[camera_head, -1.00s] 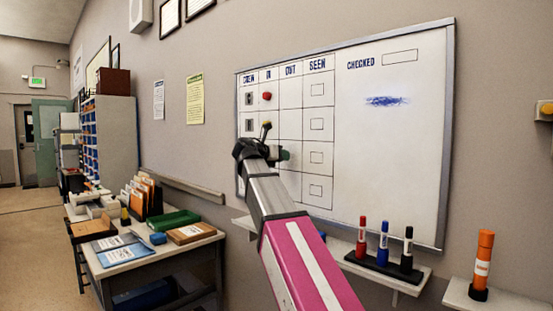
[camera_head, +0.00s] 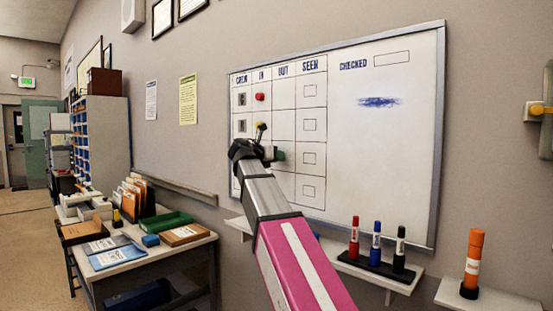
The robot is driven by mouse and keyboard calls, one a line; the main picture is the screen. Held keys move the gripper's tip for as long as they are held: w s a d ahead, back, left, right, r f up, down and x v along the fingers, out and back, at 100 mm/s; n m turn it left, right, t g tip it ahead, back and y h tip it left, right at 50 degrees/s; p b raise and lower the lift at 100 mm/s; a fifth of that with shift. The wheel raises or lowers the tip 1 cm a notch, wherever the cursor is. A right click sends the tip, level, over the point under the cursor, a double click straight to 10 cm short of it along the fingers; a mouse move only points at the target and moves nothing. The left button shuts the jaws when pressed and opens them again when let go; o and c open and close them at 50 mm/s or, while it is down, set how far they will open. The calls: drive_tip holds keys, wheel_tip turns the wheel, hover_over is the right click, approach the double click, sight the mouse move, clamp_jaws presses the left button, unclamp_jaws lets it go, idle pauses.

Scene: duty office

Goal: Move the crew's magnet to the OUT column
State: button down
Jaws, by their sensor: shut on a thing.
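The whiteboard (camera_head: 390,165) on the wall has a grid with CREW, IN, OUT and SEEN columns. A red magnet (camera_head: 260,97) sits in the IN column of the top row. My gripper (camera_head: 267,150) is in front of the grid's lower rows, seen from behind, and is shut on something.
A shelf (camera_head: 375,280) below the board holds red, blue and black markers (camera_head: 376,243). An orange tube (camera_head: 474,260) stands on another small shelf at right. A desk (camera_head: 140,268) with folders and papers is at left. The board's right half is clear of objects.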

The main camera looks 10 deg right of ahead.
drive_tip(key=shift+w+d, duration=0.15)
drive_tip(key=shift+d, duration=0.1)
idle(0.6)
drive_tip(key=c, duration=0.8)
unclamp_jaws()
